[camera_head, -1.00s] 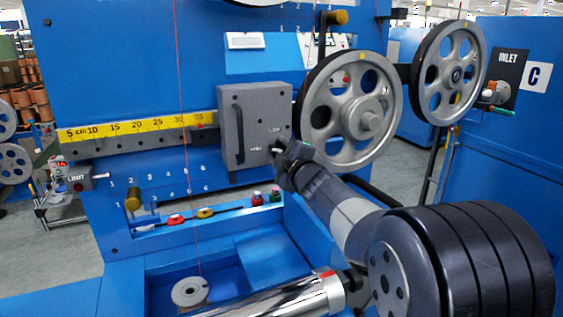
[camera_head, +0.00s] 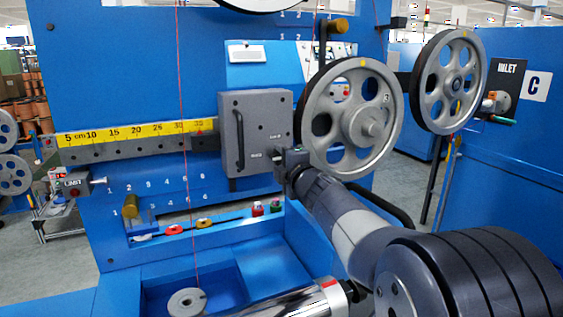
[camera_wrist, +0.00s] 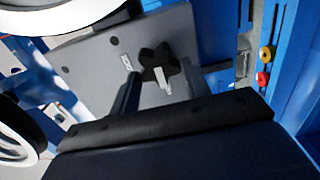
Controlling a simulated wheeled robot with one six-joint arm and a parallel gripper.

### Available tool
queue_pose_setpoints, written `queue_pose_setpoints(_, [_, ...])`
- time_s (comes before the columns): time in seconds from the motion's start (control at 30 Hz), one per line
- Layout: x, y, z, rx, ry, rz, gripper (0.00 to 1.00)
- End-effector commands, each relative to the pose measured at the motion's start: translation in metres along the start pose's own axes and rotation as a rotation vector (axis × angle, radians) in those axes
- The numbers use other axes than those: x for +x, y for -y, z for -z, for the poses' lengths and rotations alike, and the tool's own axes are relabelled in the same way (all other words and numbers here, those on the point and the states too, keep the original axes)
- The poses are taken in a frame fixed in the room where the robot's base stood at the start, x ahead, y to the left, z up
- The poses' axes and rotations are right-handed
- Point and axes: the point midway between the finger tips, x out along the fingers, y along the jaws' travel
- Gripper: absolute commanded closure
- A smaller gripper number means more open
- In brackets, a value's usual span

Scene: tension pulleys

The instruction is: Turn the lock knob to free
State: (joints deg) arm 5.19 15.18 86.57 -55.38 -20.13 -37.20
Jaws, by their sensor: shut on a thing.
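The lock knob (camera_wrist: 156,66) is a black star-shaped knob on the face of a grey box (camera_wrist: 95,60). It has a pale pointer bar, which points toward the bottom of the wrist view. A small white label beside it is too blurred to read. My gripper (camera_wrist: 158,84) has one finger on each side of the knob and is shut on it. In the head view, my gripper (camera_head: 281,160) is at the right side of the grey box (camera_head: 255,115) and mostly hides the knob.
The box sits on a rail with a yellow scale (camera_head: 130,132). A large grey pulley wheel (camera_head: 350,115) stands just right of my gripper, with a second wheel (camera_head: 448,80) farther right. A vertical black handle (camera_head: 239,138) is on the box's left part. A red wire (camera_head: 183,90) hangs to the left.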

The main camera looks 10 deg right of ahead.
Motion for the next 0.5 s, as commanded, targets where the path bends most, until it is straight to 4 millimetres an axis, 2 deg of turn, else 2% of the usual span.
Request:
queue_pose_setpoints(0.2, [0.0, -0.0005, -0.0002, -0.002, 0.0, 0.0, 0.78])
queue_pose_setpoints(0.23, [0.0, -0.0004, -0.0002, -0.002, 0.0, 0.0, 0.53])
queue_pose_setpoints(0.5, [0.0, -0.0001, -0.0002, -0.001, 0.0, 0.0, 0.33])
